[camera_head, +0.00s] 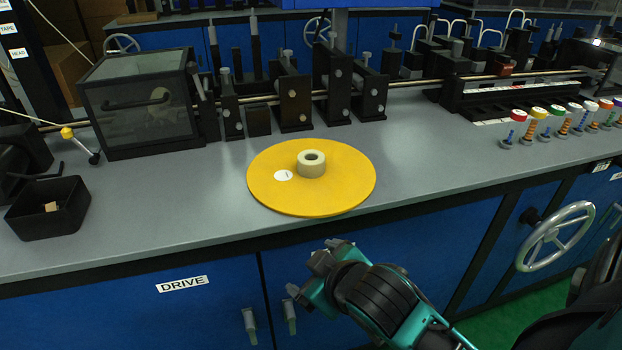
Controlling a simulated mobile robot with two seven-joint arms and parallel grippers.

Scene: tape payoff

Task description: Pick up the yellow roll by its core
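The yellow roll (340,188) is a wide flat disc lying on the grey bench top near its front edge. A white round label is on its left part. Its pale beige core (312,164) stands up from the middle, with a dark hole in its top. My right gripper (318,262) is in front of the bench, below the roll in the picture and apart from it. Its fingers are small and seen at an angle, so their opening is unclear. My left gripper is not in view.
Black machine blocks (295,98) and a rod stand behind the roll. A clear-sided box (140,105) and a black bin (48,208) are to the left. Several coloured-top spools (538,113) stand at the right. A handwheel (555,236) sticks out of the blue front. Bench beside the roll is clear.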

